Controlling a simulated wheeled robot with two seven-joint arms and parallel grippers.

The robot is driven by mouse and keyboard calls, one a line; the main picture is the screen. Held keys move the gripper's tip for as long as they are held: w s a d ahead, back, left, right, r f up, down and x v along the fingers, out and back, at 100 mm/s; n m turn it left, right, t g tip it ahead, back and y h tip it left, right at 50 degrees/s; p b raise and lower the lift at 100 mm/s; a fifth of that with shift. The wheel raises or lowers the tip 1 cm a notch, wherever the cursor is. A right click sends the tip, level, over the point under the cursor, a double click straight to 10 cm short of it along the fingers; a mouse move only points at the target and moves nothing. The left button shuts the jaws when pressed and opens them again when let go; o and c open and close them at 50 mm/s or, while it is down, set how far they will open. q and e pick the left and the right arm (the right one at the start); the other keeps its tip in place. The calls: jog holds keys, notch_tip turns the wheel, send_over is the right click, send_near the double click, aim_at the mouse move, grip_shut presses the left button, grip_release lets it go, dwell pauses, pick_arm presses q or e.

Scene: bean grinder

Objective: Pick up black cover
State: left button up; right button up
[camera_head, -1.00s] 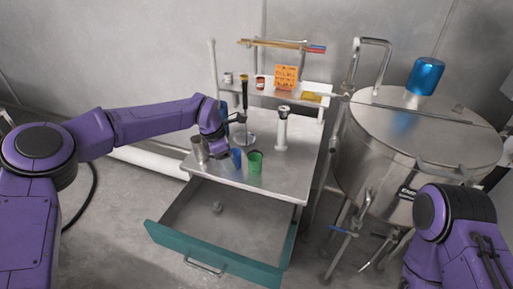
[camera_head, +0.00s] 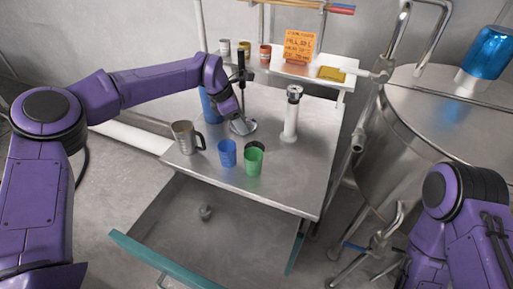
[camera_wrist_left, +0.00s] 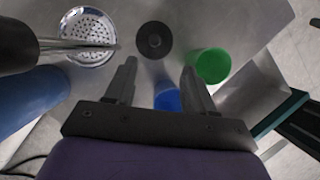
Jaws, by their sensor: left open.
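The black cover (camera_wrist_left: 154,40) is a round black disc with a small centre mark, lying on the metal table top (camera_head: 285,180). In the head view only a dark edge of it (camera_head: 254,145) shows behind the green cup (camera_head: 253,162). My left gripper (camera_wrist_left: 159,70) is open and empty, its two fingers apart. In the wrist view the cover lies beyond the fingertips, roughly between them and apart from them. In the head view my left gripper (camera_head: 239,118) hangs over the table, partly hidden by its own wrist. My right gripper is out of view.
A blue cup (camera_head: 227,153) stands beside the green cup, with a metal mug (camera_head: 187,138) to the left. A round perforated metal plate (camera_wrist_left: 88,36) lies left of the cover. A white cylinder (camera_head: 291,118) stands to the right. The open drawer (camera_head: 160,262) juts out in front.

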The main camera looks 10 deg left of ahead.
pick_arm(q)
jog(key=p, duration=0.1)
send_over(253, 142)
jog(key=s+a, duration=0.2)
jog(key=f, duration=0.5)
jog(key=shift+w+d, duration=0.15)
jog(key=shift+w, duration=0.1)
jog(key=x, duration=0.2)
jog(key=p+x, duration=0.1)
jog(key=x, duration=0.1)
jog(key=p+x, duration=0.1)
jog(key=x, duration=0.1)
jog(key=shift+w+a, duration=0.2)
jog(key=shift+w, duration=0.05)
jog(key=shift+r, duration=0.15)
grip_shut()
